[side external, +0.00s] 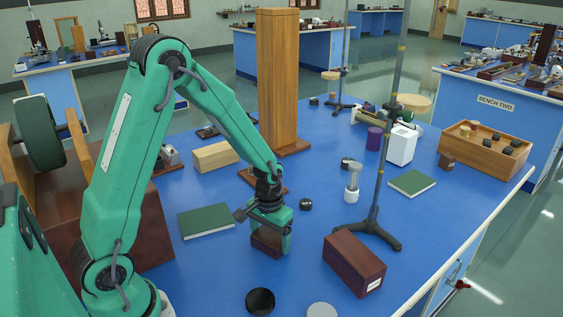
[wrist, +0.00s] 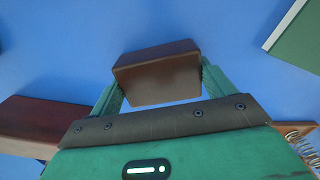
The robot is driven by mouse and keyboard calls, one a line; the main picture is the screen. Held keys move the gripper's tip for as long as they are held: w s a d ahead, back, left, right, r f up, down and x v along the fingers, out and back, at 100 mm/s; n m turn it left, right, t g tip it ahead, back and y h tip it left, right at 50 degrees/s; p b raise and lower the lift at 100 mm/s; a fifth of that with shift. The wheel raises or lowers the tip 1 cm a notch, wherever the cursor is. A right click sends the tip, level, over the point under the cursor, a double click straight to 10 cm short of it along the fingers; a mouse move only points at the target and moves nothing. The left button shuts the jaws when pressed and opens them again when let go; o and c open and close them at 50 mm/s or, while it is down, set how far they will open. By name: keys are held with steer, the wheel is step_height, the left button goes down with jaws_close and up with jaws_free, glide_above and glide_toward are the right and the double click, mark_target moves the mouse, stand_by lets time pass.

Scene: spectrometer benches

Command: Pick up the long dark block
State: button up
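A dark brown block (side external: 265,243) is between the fingers of my gripper (side external: 269,238), low over the blue bench top. In the wrist view the block (wrist: 157,78) fills the space between the two green fingers of my gripper (wrist: 162,85), which lie against its two sides. I cannot tell whether it rests on the bench or is slightly raised. A larger, reddish-brown long block (side external: 354,265) with a small white label lies apart, to the right of my gripper. It also shows at the left of the wrist view (wrist: 38,118).
A green book (side external: 206,221) lies left of my gripper. A tall wooden post (side external: 277,80) stands behind it. A retort stand (side external: 379,190) rises behind the larger block. Black (side external: 260,301) and grey (side external: 321,310) discs lie at the front. Bare bench separates the blocks.

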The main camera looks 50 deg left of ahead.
mark_target(271, 237)
steer(key=shift+r, duration=0.1)
steer(key=shift+r, duration=0.65)
steer(key=r, duration=0.3)
steer(key=shift+d, duration=0.25)
steer(key=s+d+r, duration=0.5)
steer(key=d+r, duration=0.1)
steer(key=d, duration=0.4)
steer(key=shift+r, duration=0.25)
steer(key=shift+w, duration=0.1)
